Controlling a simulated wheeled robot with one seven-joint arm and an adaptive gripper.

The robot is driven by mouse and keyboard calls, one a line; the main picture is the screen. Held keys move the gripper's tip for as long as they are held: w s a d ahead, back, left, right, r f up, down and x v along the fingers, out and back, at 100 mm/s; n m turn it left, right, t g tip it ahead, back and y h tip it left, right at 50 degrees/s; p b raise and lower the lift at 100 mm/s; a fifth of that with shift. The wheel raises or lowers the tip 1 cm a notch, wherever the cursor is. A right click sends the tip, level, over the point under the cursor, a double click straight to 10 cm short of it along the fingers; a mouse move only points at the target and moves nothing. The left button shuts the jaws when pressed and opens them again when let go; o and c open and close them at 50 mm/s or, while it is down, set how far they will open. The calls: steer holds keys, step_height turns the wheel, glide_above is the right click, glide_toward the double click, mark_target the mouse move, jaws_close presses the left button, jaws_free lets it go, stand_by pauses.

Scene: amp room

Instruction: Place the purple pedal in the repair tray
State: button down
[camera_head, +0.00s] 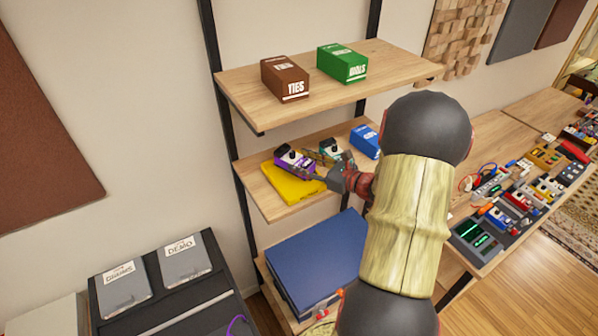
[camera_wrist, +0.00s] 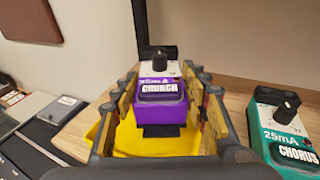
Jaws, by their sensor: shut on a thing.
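The purple pedal (camera_head: 294,164), with a white top part, a black knob and the word CRUNCH, is over the back part of a yellow tray (camera_head: 288,186) on the middle shelf. My gripper (camera_head: 311,169) reaches in from the right and is shut on this pedal. In the wrist view the purple pedal (camera_wrist: 161,92) is upright between the two fingers, with the yellow tray (camera_wrist: 100,139) below and around it. I cannot tell whether the pedal's underside touches the tray. Lettering on the tray's front is too small to read.
A teal CHORUS pedal (camera_wrist: 283,128) stands close to the right of the tray. A blue box (camera_head: 365,139) is farther right on that shelf. The upper shelf (camera_head: 240,84) above holds a brown box (camera_head: 285,78) and a green box (camera_head: 342,63). A dark upright post (camera_head: 228,115) borders the left.

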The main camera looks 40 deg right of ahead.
steer(key=shift+w+a+f, duration=0.15)
steer(key=shift+w+f, duration=0.25)
steer(key=shift+f, duration=0.85)
steer(key=shift+w+f, duration=0.15)
steer(key=shift+f, duration=0.8)
steer(key=shift+a, duration=0.1)
steer(key=shift+f, duration=0.1)
steer(key=c, duration=1.3)
jaws_free()
steer(key=shift+o, duration=0.2)
